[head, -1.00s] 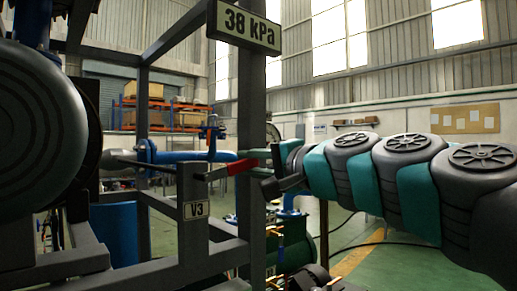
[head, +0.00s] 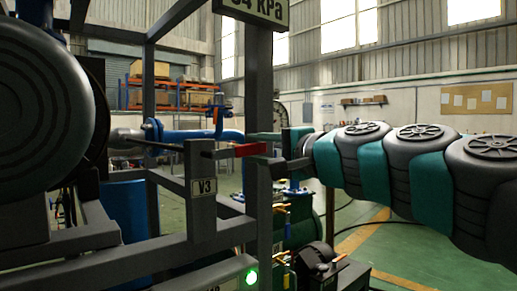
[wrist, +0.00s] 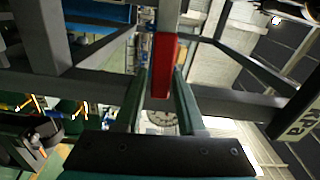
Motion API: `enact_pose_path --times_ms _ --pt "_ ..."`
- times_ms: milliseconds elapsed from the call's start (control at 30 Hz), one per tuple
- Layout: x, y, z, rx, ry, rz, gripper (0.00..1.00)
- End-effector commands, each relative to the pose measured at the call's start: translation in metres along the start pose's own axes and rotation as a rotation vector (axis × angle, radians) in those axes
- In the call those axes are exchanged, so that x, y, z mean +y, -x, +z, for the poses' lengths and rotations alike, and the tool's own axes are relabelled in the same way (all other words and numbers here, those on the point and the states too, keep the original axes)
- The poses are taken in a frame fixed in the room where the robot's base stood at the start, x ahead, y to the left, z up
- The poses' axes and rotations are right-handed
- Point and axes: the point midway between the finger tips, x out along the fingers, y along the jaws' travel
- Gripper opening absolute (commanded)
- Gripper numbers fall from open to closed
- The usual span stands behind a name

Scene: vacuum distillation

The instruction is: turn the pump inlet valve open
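The red valve lever (head: 240,150) sticks out sideways from the grey frame post above a V3 label (head: 204,187). It also shows in the wrist view (wrist: 164,68), pointing toward my palm. My gripper (head: 256,149) reaches in from the right at the lever's free end. In the wrist view its two green fingers (wrist: 160,80) lie on either side of the lever, with a visible gap on the left side. Contact on the right side cannot be told. The valve body behind the post is hidden.
A kPa sign (head: 257,11), its top cut off, hangs on the upright post (head: 258,90) beside my gripper. A large dark round vessel (head: 45,110) stands at left. A blue pipe (head: 190,135) runs behind. A green light (head: 251,277) glows low down. Open green floor lies at right.

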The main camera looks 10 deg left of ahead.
Motion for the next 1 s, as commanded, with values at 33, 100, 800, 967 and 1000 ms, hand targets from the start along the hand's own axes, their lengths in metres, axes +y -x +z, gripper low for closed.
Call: enact_pose_path --times_ms 33,100,800,967,1000 --pt "0.000 0.000 0.000 0.000 0.000 0.000 0.45" --pt "0.000 0.000 0.000 0.000 0.000 0.000 0.53" --pt "-0.001 0.052 0.000 0.000 0.002 -0.002 0.57" --pt "-0.001 0.071 -0.001 0.003 0.001 -0.002 0.57" --pt "-0.001 0.074 -0.001 0.003 0.000 -0.003 0.57"
